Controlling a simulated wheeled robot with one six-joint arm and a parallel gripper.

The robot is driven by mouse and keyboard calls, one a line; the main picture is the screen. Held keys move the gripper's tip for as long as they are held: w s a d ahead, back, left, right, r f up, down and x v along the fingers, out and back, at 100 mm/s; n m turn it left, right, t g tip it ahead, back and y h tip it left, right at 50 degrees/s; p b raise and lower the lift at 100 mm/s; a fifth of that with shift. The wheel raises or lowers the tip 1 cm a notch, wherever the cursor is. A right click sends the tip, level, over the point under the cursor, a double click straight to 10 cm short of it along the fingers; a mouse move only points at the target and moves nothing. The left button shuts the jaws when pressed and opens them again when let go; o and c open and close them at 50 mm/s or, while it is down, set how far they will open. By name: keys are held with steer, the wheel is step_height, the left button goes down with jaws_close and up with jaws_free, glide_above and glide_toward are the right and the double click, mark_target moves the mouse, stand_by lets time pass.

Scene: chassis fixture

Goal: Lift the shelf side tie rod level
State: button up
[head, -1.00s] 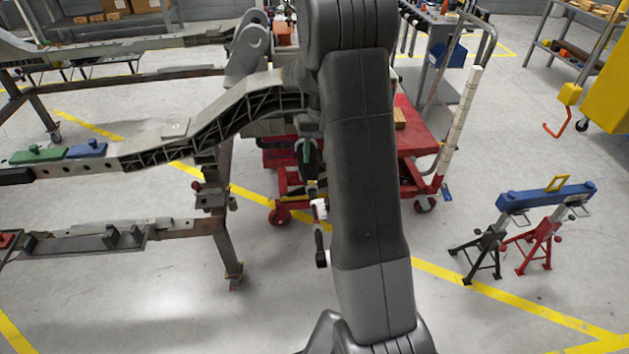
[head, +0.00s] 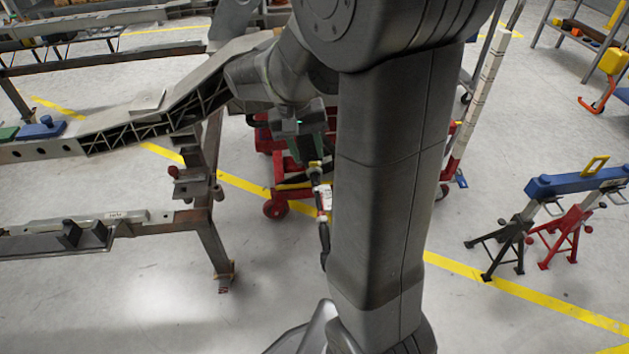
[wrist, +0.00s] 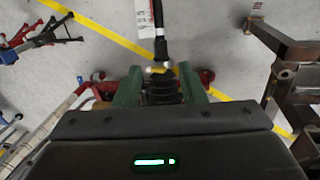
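The tie rod (head: 323,200) hangs below my gripper (head: 314,158) in the head view, left of my dark arm link. It has a white label, a yellow ring and a dark end, and slopes steeply downward in the picture. In the wrist view, the green fingers of my gripper (wrist: 160,92) close on both sides of the rod's black ribbed boot. The tie rod (wrist: 159,35) runs from there to the top edge, with the yellow ring just beyond the fingers. Its far end is cut off there. Part of the gripper is hard to make out in the head view.
The chassis frame (head: 130,118) on its steel stand is at the left. A red cart (head: 285,185) stands behind my gripper, partly hidden by my arm. Stands with a blue beam (head: 570,183) are at the right. Grey floor between them is clear.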

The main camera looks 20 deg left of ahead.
mark_target(316, 181)
steer(key=f+b, duration=0.1)
steer(key=f, duration=0.2)
steer(key=d+f, duration=0.1)
steer(key=f, duration=0.2)
steer(key=w+f+b, duration=0.1)
steer(key=f, duration=0.2)
steer(key=shift+d+f+b, duration=0.25)
steer(key=shift+d+b, duration=0.05)
steer(key=shift+c, duration=0.5)
